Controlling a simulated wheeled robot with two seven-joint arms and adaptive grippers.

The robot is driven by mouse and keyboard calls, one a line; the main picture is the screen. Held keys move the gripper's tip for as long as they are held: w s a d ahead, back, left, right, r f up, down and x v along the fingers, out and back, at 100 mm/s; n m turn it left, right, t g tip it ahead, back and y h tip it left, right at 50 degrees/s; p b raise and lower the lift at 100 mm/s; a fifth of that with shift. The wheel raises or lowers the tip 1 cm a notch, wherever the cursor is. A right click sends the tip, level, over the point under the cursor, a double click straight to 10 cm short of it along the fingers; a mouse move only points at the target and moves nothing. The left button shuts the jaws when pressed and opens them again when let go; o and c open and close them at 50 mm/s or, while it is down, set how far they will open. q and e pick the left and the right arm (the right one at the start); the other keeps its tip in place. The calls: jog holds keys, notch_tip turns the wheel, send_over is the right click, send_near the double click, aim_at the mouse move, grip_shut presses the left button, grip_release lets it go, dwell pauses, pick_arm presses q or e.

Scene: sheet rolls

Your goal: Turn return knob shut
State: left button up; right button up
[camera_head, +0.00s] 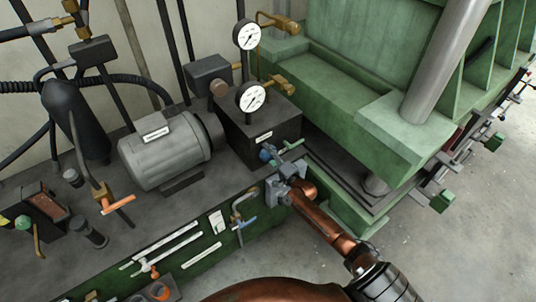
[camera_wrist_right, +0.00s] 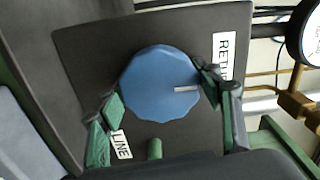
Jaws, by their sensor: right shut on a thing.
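The return knob is a blue, faceted round knob (camera_wrist_right: 160,83) on a dark panel, with a white pointer line toward the right in the right wrist view. In the head view the knob (camera_head: 266,155) shows small on the front of the dark box below the gauges. My right gripper (camera_wrist_right: 158,103) is shut on the knob, with one green-padded finger at each side of it. In the head view the right gripper (camera_head: 279,163) comes to it from the lower right and hides part of it. My left gripper is not in view.
Labels reading "RETU" and "LINE" sit beside the knob; the first is partly hidden. Two dial gauges (camera_head: 251,97) stand above the dark box (camera_head: 270,128). A grey motor (camera_head: 165,150) is to the left. The green press frame (camera_head: 350,95) stands close on the right.

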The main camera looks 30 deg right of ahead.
dwell(0.4)
jog(key=o, duration=1.2)
jog(key=s, duration=1.2)
jog(key=shift+d, duration=0.45)
jog(key=s+f+n+g+h, duration=0.1)
jog(key=s+f+n+g, duration=0.2)
jog(key=s+f, duration=0.7)
jog(key=s+f+n+g, duration=0.2)
jog(key=s+f+g, duration=0.15)
jog(key=f, duration=1.15)
jog(key=s+f+n+g+h, duration=0.1)
jog(key=s+f+n+g, duration=0.15)
jog(key=s+f, duration=0.8)
jog(key=s+a+f+n+g, duration=0.2)
jog(key=s+f, duration=0.4)
jog(key=s, duration=0.5)
jog(key=s+a+f+n+g, duration=0.3)
jog(key=s+f, duration=0.4)
jog(key=s, duration=0.4)
jog(key=s+a+f+n+g, duration=0.3)
jog(key=s+a+f+n, duration=0.1)
jog(key=s, duration=0.7)
notch_tip(320, 180, down, 3)
jog(key=shift+a+r+n, duration=0.2)
jog(key=shift+a+n, duration=0.15)
jog(key=shift+a, duration=0.55)
